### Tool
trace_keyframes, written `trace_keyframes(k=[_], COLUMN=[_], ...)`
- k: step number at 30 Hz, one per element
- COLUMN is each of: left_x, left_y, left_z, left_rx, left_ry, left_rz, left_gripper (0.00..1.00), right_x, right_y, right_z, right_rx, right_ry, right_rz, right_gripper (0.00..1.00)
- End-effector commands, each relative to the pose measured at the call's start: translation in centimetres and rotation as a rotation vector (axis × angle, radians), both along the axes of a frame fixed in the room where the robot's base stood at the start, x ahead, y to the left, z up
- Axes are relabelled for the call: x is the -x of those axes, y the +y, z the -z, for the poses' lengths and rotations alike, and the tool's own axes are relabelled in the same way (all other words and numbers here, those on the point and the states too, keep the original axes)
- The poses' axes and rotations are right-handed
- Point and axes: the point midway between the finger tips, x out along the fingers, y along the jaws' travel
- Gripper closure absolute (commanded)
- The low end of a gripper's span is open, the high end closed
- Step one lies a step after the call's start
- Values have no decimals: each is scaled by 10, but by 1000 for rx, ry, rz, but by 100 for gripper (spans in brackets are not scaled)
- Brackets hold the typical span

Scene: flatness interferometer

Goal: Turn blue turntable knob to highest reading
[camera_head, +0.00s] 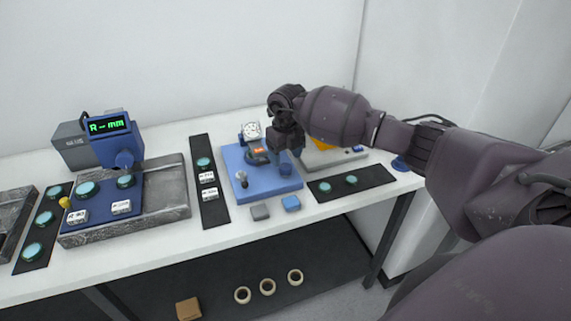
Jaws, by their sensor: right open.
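A light blue base plate (262,188) lies on the table, with a dial gauge (250,131) at its back. A small blue cylinder (286,169), which looks like the turntable knob, stands on the plate's right part. My right gripper (287,153) points down at the back right of the plate, just above or around the blue cylinder; I cannot tell whether it touches. The jaws are open, and the arm hides what lies behind. The gauge needle is too small to read. My left gripper is not in view.
Dark strips with teal discs (351,180) lie on both sides of the plate. Rings lie on the lower shelf.

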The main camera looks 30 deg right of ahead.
Motion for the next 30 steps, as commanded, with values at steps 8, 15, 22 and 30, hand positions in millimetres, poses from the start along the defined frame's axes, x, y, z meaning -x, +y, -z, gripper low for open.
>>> trace_keyframes(k=[8,15,22,30], left_x=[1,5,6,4], left_y=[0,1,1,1], left_z=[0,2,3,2], left_rx=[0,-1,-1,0], left_ry=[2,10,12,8], left_rz=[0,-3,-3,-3], left_gripper=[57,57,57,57], right_x=[0,0,0,0], right_y=[0,0,0,0], right_z=[32,37,37,37], right_rx=[0,0,0,0], right_ry=[0,-1,-1,-1], right_rz=[0,-1,-1,-1], right_gripper=[36,36,46,85])
